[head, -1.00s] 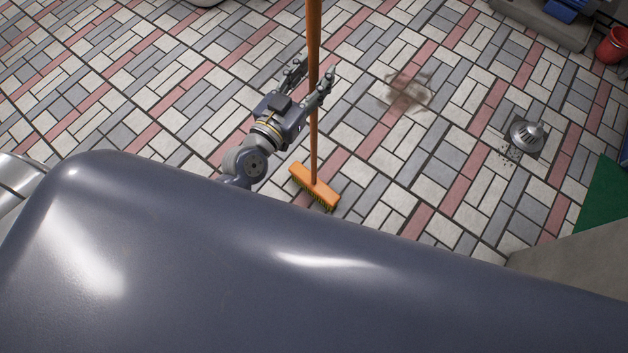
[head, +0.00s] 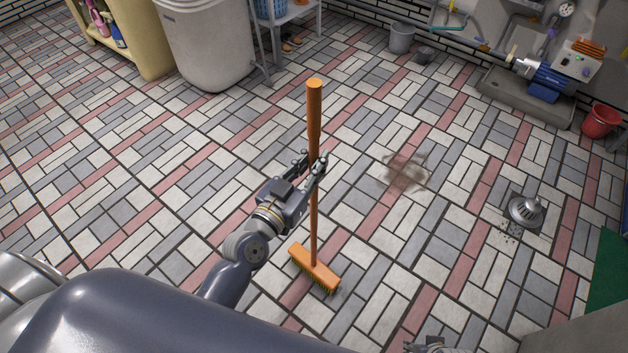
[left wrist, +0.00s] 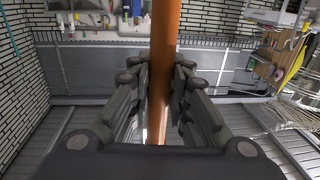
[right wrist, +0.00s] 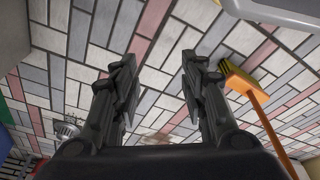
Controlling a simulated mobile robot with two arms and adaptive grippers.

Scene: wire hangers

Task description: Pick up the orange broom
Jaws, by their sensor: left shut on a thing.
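The orange broom (head: 314,115) stands nearly upright in the head view, its orange brush head (head: 315,268) at or close to the tiled floor; I cannot tell if it touches. My left gripper (head: 311,166) is shut on the handle, partway up the shaft. In the left wrist view the handle (left wrist: 165,40) runs between the two fingers. My right gripper (right wrist: 160,72) is open and empty in the right wrist view. The broom head (right wrist: 240,84) lies to the right of its fingers there, apart from them. Only a bit of the right gripper shows at the head view's bottom edge.
A large pale bin (head: 205,45) and a shelf (head: 290,20) stand at the back. A grey bucket (head: 401,37), a blue pump (head: 545,78) and a red bucket (head: 601,121) are at the back right. A drain (head: 525,211) and brown stain (head: 405,172) mark otherwise clear floor.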

